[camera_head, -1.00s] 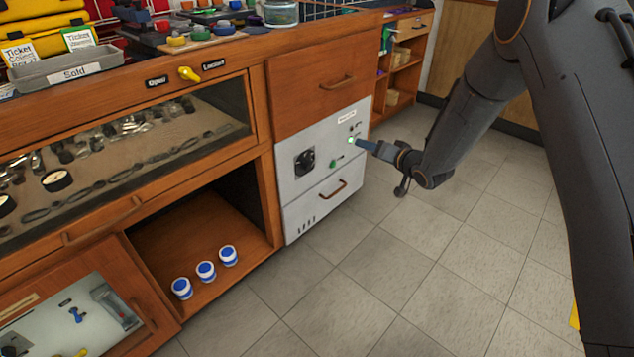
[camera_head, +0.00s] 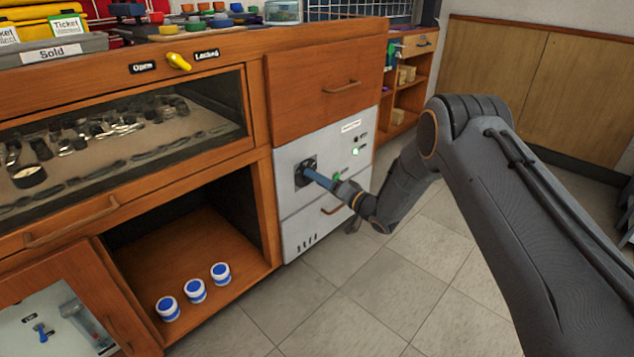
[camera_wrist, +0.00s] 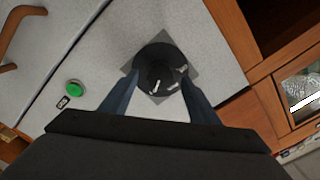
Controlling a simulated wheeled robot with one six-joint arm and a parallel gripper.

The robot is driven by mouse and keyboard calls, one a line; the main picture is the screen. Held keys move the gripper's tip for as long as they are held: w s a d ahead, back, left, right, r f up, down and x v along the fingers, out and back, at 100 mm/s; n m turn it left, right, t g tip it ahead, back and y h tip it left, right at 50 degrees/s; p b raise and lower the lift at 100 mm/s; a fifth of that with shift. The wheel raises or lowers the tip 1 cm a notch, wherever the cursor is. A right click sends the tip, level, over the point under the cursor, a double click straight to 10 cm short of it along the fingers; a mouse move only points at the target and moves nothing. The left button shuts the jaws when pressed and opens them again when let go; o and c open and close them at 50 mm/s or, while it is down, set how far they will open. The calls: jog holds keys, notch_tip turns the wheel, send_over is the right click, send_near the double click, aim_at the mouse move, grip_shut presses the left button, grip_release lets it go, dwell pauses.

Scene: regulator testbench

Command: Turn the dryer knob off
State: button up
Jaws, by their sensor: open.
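The dryer (camera_head: 290,225) is a white-grey panel unit set in the wooden counter. Its black round knob (camera_wrist: 160,74) sits on a grey square plate with white marks, and in the head view the knob (camera_head: 301,168) is partly covered by my gripper. My gripper (camera_head: 310,175) is at the knob. In the wrist view its two fingers (camera_wrist: 160,92) are apart, one on each side of the knob's lower part. I cannot tell whether they touch it.
A green button (camera_wrist: 75,89) sits beside the knob, and a green light (camera_head: 356,151) shows higher on the panel. A drawer handle (camera_head: 331,209) is just below my gripper. Blue-and-white jars (camera_head: 195,290) stand in the open shelf at left.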

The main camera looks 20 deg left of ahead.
jog(key=shift+w+a, duration=0.25)
jog(key=shift+a, duration=0.35)
jog(key=c, duration=1)
jog(key=shift+c, duration=0.2)
